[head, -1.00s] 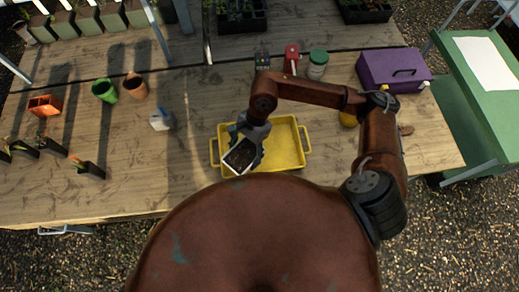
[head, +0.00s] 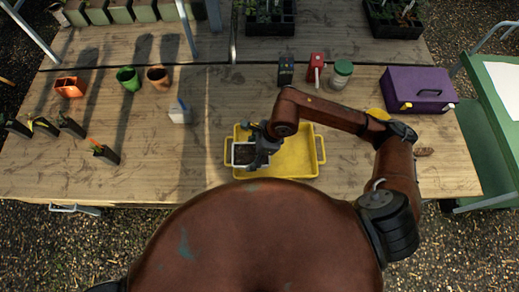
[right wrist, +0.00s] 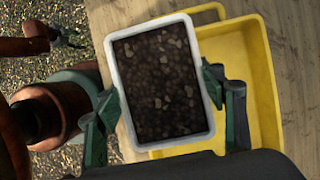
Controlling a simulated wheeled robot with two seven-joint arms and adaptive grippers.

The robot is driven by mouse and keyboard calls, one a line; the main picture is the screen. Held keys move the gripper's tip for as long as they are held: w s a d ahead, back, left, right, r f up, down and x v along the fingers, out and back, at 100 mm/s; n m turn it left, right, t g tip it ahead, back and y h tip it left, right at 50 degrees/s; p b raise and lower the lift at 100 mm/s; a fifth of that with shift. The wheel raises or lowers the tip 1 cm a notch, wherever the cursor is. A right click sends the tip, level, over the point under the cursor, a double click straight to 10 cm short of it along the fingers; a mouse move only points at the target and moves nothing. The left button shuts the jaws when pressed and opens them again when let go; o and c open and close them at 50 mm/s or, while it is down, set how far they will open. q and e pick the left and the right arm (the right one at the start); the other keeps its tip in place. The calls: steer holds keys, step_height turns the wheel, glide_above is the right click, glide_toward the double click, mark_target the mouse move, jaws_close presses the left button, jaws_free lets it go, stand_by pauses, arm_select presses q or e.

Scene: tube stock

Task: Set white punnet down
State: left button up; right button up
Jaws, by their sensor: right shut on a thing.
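The white punnet (head: 234,155), filled with dark soil and pale bits, is in my right gripper (head: 262,147). The right wrist view shows the punnet (right wrist: 112,85) upright from above, with a green-grey finger on each of its two long sides. The right gripper (right wrist: 160,112) is shut on it. The punnet is over the left part of the yellow tray (head: 320,150), which is otherwise empty. Whether the punnet touches the tray floor I cannot tell. My left gripper does not clearly show.
Behind the tray stand a dark box (head: 286,70), a red container (head: 316,67) and a green-lidded jar (head: 341,74). A purple toolbox (head: 417,89) is at right. A small white carton (head: 180,112) and several pots are at left. Bare wood lies left of the tray.

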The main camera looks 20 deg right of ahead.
steer(key=w+d+f, duration=0.1)
steer(key=f, duration=0.1)
steer(key=w+d+f, duration=0.1)
steer(key=w+f, duration=0.1)
steer(key=w+d+f, duration=0.1)
steer(key=w+f, duration=0.1)
steer(key=shift+d+f, duration=0.15)
steer(key=shift+d, duration=0.15)
steer(key=shift+f+p, duration=0.3)
steer(key=shift+f, duration=1.3)
steer(key=o, duration=1.4)
steer(key=shift+c, duration=0.2)
steer(key=v, duration=1.2)
steer(key=shift+b, duration=0.35)
